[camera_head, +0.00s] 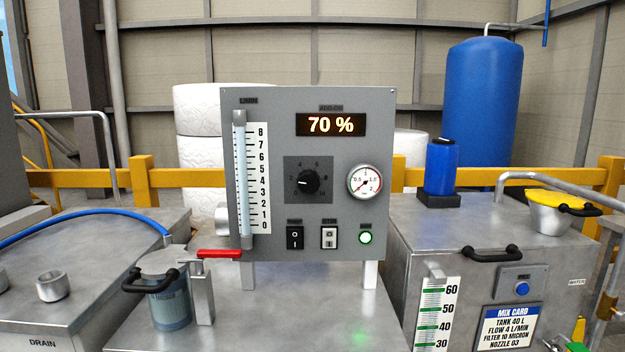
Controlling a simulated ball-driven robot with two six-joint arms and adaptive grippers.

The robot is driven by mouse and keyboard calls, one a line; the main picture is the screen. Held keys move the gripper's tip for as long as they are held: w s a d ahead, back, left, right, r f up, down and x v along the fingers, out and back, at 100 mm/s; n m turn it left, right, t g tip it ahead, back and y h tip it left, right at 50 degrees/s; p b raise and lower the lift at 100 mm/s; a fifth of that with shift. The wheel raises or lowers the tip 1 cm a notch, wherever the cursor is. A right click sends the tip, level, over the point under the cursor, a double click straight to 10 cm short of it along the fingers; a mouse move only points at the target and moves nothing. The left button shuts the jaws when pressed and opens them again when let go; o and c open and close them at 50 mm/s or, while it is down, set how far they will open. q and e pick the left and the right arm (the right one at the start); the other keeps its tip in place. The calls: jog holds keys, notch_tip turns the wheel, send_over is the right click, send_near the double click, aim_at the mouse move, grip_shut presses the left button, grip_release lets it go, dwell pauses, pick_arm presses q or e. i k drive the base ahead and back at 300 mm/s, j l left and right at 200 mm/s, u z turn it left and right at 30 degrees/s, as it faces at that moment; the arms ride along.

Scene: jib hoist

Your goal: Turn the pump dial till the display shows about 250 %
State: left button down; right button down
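The pump dial (308,181) is a round black knob on a dark square plate in the middle of the grey control panel (270,105). Its white pointer mark faces left, near the 2 of its scale. The display (331,124) above it reads 70 % in lit orange-white figures. Neither of my grippers shows in the head view, and nothing touches the dial.
A flow tube (241,180) stands at the panel's left and a round gauge (365,182) at its right. Below are a black switch (295,238) and a lit green button (366,237). A red lever (220,254) and lidded pot (168,300) stand front left.

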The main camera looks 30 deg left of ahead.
aim_at(307, 181)
jog(key=i+l+u, duration=0.15)
jog(key=l+u, duration=0.15)
jog(key=l, duration=0.4)
jog(key=l+u, duration=0.3)
jog(key=l, duration=0.35)
jog(key=i, duration=0.05)
